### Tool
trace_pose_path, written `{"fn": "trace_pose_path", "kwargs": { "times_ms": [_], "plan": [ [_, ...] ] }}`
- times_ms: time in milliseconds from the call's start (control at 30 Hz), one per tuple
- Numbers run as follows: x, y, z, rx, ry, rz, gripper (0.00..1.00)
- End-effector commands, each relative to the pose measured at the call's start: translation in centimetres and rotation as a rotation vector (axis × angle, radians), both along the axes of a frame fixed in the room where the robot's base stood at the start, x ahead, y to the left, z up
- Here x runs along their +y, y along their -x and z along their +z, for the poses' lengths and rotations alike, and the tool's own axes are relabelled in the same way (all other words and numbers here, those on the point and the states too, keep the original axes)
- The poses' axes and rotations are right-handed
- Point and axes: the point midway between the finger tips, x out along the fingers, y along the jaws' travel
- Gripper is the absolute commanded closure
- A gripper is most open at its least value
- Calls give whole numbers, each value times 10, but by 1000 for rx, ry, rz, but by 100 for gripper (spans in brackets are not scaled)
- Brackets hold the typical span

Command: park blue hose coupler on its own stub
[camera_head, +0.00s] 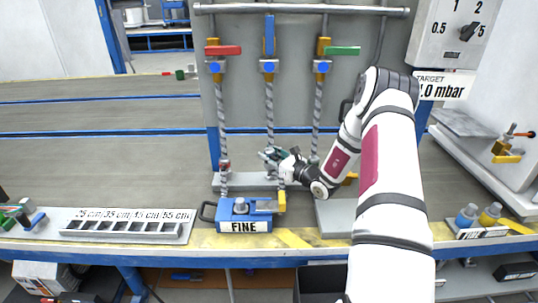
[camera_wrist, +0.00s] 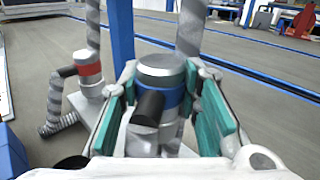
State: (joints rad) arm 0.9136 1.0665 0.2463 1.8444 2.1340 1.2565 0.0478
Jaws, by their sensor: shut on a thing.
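The blue hose coupler (camera_wrist: 160,75) is a grey cylinder with a blue band and a dark side piece. It stands roughly upright between the teal pads of my gripper (camera_wrist: 162,98), which is shut on it. In the head view my gripper (camera_head: 272,157) is at the foot of the middle hose (camera_head: 269,105), below the blue-handled valve (camera_head: 269,38). The coupler is mostly hidden there. Its underside and any stub beneath it are hidden, so I cannot tell whether it is seated.
A red-banded coupler (camera_wrist: 88,70) with a bent hose stands left of my gripper. A blue FINE box (camera_head: 243,215) stands in front on the bench edge. A slotted tray (camera_head: 185,231) is at left; blue and yellow bottles (camera_head: 467,215) are at right.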

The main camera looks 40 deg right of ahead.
Motion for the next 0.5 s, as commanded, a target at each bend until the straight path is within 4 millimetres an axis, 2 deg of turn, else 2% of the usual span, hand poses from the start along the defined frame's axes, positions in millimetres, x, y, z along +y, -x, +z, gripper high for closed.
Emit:
{"fn": "trace_pose_path", "kwargs": {
  "times_ms": [500],
  "plan": [
    [0,0,-12,-2,1,0,100]
  ]
}}
